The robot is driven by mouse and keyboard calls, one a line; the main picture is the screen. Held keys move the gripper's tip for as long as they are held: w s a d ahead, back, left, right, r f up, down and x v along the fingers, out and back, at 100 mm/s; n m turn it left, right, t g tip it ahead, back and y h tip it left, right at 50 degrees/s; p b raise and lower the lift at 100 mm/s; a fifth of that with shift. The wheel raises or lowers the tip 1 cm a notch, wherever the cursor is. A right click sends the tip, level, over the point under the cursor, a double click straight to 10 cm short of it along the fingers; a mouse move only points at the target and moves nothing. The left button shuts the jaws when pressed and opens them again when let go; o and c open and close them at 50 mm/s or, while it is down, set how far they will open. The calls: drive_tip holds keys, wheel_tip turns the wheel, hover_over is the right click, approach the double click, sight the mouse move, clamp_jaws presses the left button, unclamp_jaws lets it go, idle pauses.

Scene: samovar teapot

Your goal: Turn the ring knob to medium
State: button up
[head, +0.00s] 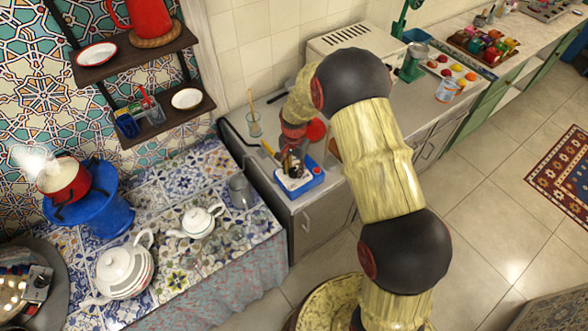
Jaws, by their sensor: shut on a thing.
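No knob can be made out for certain. A blue round burner stand (100,215) with black prongs stands on the tiled counter at the left and bears a red pot (70,181) of white, steaming liquid. My gripper (293,170) is far to the right of it, pointing down over a blue box-like tray (306,186) with a pale inside and a small red spot on its side. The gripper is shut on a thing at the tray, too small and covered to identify. My arm hides part of the worktop behind.
A white teapot (199,222), a larger striped white pot (125,270) and a grey cup (240,191) stand on the tiled counter. A glass (254,124) stands behind the tray. Shelves (140,60) hang above the burner.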

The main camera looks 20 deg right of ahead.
sight(294, 171)
idle(0.3)
drive_tip(key=o, duration=1.2)
drive_tip(key=shift+c, duration=0.2)
wheel_tip(294, 171, up, 12)
drive_tip(key=shift+c, duration=0.6)
